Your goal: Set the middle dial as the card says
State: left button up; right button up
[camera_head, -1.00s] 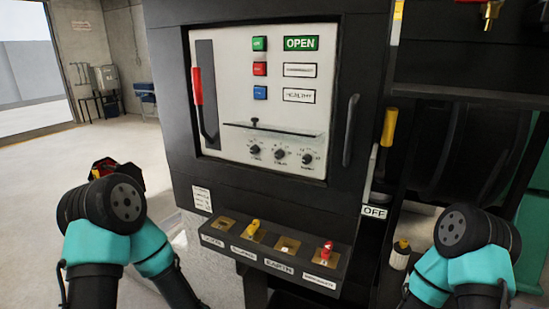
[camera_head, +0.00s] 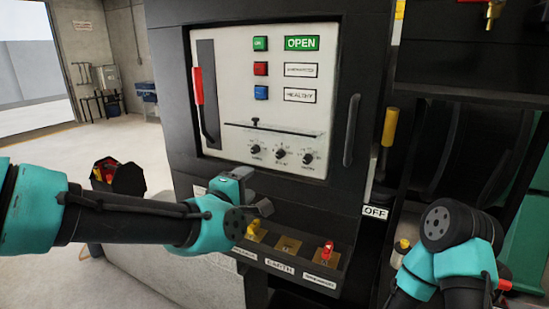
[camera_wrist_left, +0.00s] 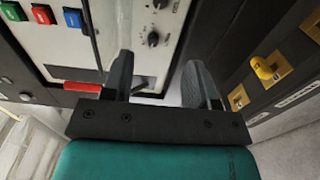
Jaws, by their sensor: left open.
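The middle dial (camera_head: 280,154) is a small black knob in a row of three low on the white panel (camera_head: 225,90). Its setting is too small to read. A small white label (camera_head: 199,191) on the cabinet below the panel is partly covered by my arm; I cannot tell whether it is the card. My left gripper (camera_head: 257,190) is open and empty, below the panel and left of the dials. In the left wrist view its fingers (camera_wrist_left: 160,80) are apart, with a dial (camera_wrist_left: 153,39) beyond them. My right arm shows at the lower right, its gripper out of view.
A key box (camera_head: 290,250) with yellow and red keys juts out below.

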aim_at(278, 156)
dwell(0.3)
pick_arm(q)
jog(key=x, duration=1.7)
jog(key=shift+w+d, duration=0.15)
jog(key=shift+w, duration=0.05)
jog(key=shift+c, duration=0.2)
jog(key=c, duration=0.9)
